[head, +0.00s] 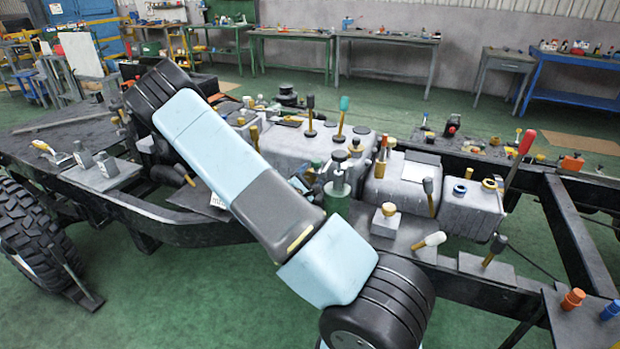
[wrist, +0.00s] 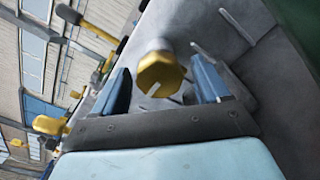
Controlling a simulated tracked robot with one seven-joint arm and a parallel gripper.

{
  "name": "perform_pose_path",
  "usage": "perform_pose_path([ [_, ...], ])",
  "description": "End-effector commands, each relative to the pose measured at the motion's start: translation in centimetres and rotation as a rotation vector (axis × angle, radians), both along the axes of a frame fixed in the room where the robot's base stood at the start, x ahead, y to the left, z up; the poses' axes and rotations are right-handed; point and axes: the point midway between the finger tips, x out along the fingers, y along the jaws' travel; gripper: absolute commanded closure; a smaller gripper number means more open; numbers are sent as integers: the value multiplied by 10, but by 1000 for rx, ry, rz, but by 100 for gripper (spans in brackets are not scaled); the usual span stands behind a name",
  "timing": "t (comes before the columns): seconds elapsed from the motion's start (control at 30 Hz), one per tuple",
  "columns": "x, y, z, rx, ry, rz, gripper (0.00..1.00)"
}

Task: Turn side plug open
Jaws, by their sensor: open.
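In the wrist view, a yellow plug (wrist: 160,74) with a faceted rim and a pale slot mark on its face sticks out from a grey metal surface. My gripper (wrist: 163,82) is open, with one blue finger on each side of the plug. Gaps show between the plug and both fingers, and I cannot tell whether either finger touches it. In the head view, my arm reaches over the chassis frame, and my gripper and this plug are hidden behind it.
The chassis frame (head: 145,212) carries grey housings (head: 462,212) and several upright levers, one with a red handle (head: 526,143). In the wrist view, other yellow parts (wrist: 48,125) stand at the left. Workbenches line the back wall.

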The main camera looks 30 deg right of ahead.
Motion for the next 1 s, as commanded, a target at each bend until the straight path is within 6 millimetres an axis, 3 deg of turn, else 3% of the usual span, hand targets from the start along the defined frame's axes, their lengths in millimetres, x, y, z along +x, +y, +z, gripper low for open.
perform_pose_path([
  [0.4,4,-5,0,-1,0,-1,26],
  [1.0,3,-4,0,0,0,0,81],
])
